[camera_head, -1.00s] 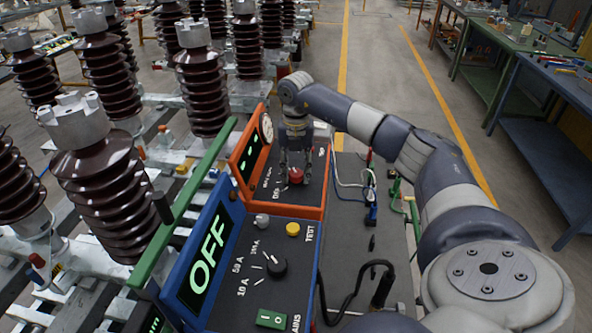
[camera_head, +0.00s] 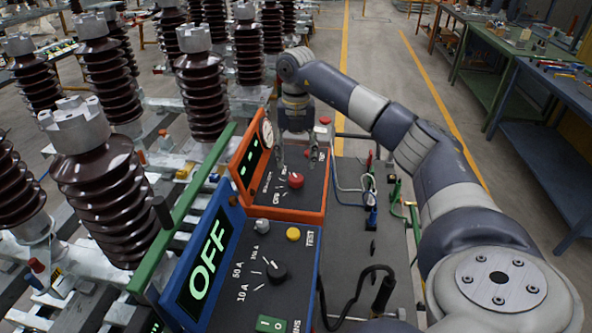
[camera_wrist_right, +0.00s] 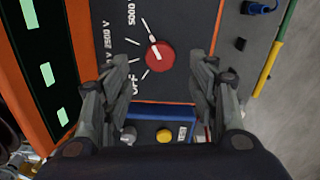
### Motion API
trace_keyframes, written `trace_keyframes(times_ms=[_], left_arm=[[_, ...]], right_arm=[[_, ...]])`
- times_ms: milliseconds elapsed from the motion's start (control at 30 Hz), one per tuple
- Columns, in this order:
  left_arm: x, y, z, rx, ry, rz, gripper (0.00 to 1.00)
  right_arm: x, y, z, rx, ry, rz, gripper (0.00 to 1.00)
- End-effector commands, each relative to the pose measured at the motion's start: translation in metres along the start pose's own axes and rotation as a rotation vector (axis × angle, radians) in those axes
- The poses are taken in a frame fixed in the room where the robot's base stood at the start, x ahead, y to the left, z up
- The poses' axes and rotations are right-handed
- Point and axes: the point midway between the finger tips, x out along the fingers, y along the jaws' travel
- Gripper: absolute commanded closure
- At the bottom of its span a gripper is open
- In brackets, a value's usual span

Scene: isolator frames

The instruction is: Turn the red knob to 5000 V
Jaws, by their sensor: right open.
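The red knob (camera_head: 295,180) sits on the dark face of the orange-framed box (camera_head: 318,214). In the right wrist view the knob (camera_wrist_right: 160,56) has a white pointer mark aimed up and slightly left, at the tick beside the "5000 V" label (camera_wrist_right: 131,12). The "2500 V" label (camera_wrist_right: 107,42) and "OFF" label (camera_wrist_right: 133,86) lie to its left and lower left. My right gripper (camera_head: 294,160) is open and empty above the knob, its fingers apart on either side of it in the wrist view. My left gripper is not in view.
A blue-framed box (camera_head: 315,270) with an "OFF" display (camera_head: 208,260), a black knob (camera_head: 277,271) and a yellow button (camera_head: 293,234) stands nearer. Cables (camera_head: 372,200) lie right of the boxes.

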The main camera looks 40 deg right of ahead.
Motion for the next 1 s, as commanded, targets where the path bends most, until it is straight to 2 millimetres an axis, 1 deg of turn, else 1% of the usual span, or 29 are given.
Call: trace_keyframes(times_ms=[33,133,233,333,467,1000], left_arm=[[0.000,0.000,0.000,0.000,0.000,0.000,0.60],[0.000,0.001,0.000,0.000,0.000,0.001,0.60],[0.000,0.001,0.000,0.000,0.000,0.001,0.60],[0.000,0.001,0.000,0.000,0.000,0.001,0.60],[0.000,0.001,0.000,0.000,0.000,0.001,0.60],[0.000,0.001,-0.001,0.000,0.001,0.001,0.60]], right_arm=[[-0.012,0.001,0.001,0.000,-0.003,0.004,0.46],[-0.030,0.001,0.001,0.000,-0.002,0.002,0.46],[-0.042,0.001,0.001,0.001,-0.001,0.001,0.46],[-0.050,0.000,0.000,0.001,0.000,0.000,0.46],[-0.053,0.000,0.000,0.001,0.001,-0.001,0.46],[-0.053,0.000,0.000,0.000,0.001,-0.001,0.46]])
